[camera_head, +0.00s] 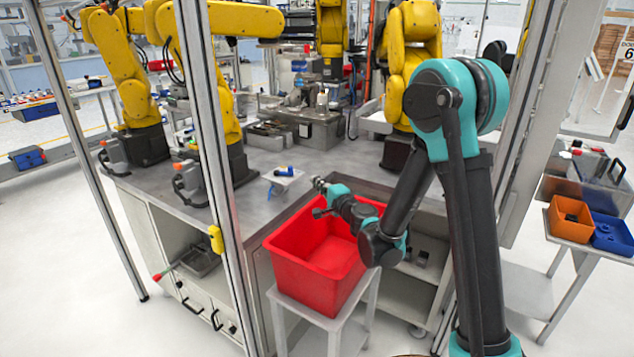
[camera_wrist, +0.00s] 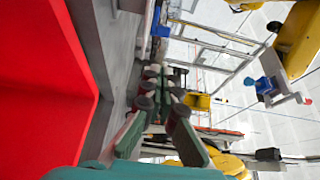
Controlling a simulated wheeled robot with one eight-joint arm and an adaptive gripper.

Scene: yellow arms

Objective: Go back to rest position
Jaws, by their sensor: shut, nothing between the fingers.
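My gripper (camera_head: 320,198) is at the end of my teal and dark arm, over the far left part of the red bin (camera_head: 290,272). In the wrist view my gripper (camera_wrist: 162,78) shows its linked fingers. It is shut and holds nothing. The red bin fills the left of the wrist view (camera_wrist: 45,95). I cannot tell whether my wrist clears the bin's rim.
The red bin stands on a small white table (camera_head: 345,330). Behind is a grey workbench (camera_head: 262,215) with yellow arms (camera_head: 125,80). A small stand (camera_head: 283,180) carries a blue thing (camera_head: 285,171). A metal frame post (camera_head: 212,150) rises at left.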

